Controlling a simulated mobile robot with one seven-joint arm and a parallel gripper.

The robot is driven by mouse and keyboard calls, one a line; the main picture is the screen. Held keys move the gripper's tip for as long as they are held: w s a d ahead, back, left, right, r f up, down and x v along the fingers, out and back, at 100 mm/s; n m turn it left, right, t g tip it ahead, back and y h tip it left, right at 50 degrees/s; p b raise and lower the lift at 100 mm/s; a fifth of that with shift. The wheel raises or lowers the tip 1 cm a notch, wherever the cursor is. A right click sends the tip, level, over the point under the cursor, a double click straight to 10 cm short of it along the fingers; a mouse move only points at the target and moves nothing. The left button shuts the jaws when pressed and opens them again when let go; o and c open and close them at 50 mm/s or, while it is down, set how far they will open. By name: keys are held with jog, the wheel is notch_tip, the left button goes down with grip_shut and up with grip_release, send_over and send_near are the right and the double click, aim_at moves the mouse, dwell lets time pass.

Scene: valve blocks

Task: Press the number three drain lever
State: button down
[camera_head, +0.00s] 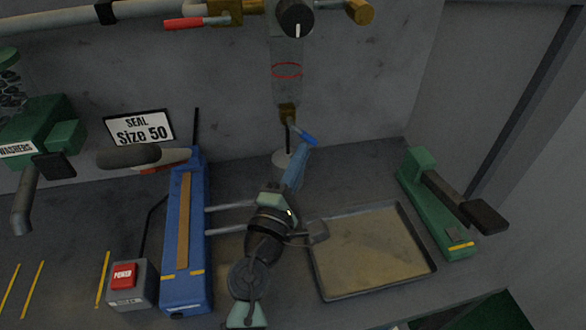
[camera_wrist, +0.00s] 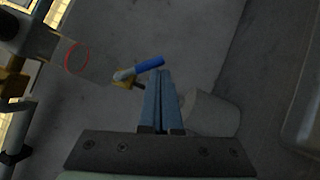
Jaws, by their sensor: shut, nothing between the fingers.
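A blue-handled lever (camera_head: 303,136) sticks out from a brass drain fitting (camera_head: 287,112) below a clear tube with a red ring. No number shows on it. In the wrist view the blue lever (camera_wrist: 150,64) lies just beyond and slightly left of the fingertips, tilted up to the right. My gripper (camera_head: 302,150) is shut and empty, its blue fingers pointing at the lever from just below. The closed fingers also show in the wrist view (camera_wrist: 163,76). I cannot tell whether the tips touch the lever.
A pale cup (camera_wrist: 212,112) stands right of the fingers. A shallow tray (camera_head: 318,272) and a green lever tool (camera_head: 437,205) lie to the right. A blue press-like frame (camera_head: 187,235) and red power switch box (camera_head: 125,280) stand left. A pipe with a red-handled valve (camera_head: 185,23) runs above.

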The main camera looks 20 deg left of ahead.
jog(key=shift+w+d+r+n+t+y+b, duration=0.35)
jog(key=shift+w+d+r+n+b, duration=0.2)
jog(key=shift+d+n, duration=0.25)
jog(key=shift+w+d+r+n+t+y+b, duration=0.25)
jog(key=shift+w+d+r+n+t+b, duration=0.1)
jog(key=shift+w+d+r+n+b, duration=0.3)
jog(key=shift+d, duration=0.1)
jog(key=shift+s+f, duration=0.1)
jog(key=b+v, duration=0.3)
jog(key=v, duration=0.9)
jog(key=shift+s, duration=0.4)
